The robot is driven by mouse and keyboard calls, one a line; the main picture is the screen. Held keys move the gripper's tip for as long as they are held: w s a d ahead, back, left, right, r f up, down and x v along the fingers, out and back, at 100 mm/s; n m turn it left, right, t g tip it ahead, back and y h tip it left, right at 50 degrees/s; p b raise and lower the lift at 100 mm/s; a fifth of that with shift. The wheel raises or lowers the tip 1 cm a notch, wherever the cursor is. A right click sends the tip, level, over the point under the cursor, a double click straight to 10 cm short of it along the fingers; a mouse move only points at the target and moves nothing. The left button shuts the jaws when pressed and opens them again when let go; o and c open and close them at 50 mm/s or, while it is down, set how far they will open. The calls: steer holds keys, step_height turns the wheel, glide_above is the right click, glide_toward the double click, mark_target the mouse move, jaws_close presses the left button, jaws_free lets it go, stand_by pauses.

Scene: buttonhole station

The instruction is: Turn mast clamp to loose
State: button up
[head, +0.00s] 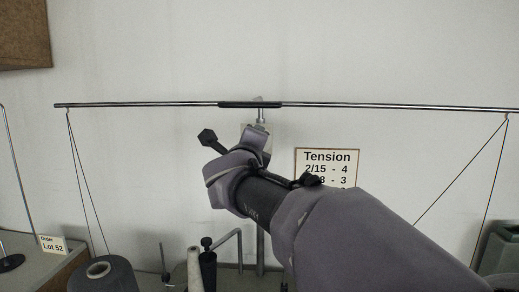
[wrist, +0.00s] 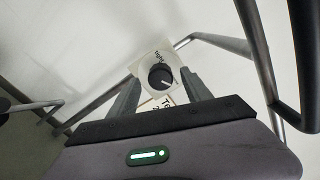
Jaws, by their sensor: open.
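The mast clamp shows in the wrist view as a round dark knob (wrist: 160,77) on a white plate (wrist: 152,60). Lettering that looks like "tight" is on the plate above the knob, and a light pointer line on the knob runs to the lower right. My gripper (wrist: 159,87) is open, with one finger on each side of the knob; I cannot tell whether they touch it. In the head view my gripper (head: 250,140) is raised in front of the mast (head: 261,250), and my arm hides most of the clamp area.
A long thin rod (head: 160,104) crosses the mast top, with cords hanging from both ends. A Tension sign (head: 327,157) is on the wall, partly behind my arm. A dark thread cone (head: 103,275) and a Lot 52 card (head: 53,245) are at lower left.

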steer(key=s+p, duration=0.1)
steer(key=s, duration=1.6)
steer(key=shift+a+p, duration=0.2)
steer(key=shift+p, duration=0.1)
steer(key=shift+r, duration=0.1)
steer(key=s+d+f+n+g+y, duration=0.1)
steer(key=s+d+f+n+g, duration=0.5)
steer(key=s+f, duration=0.5)
steer(key=s+d+f+n+g+y, duration=0.1)
steer(key=s+d+f+n+g, duration=0.5)
steer(key=s+d+f+n, duration=0.4)
step_height(320, 180, down, 6)
steer(key=shift+s+f+n+y, duration=0.1)
steer(key=shift+s+n+y, duration=0.3)
steer(key=shift+n, duration=0.7)
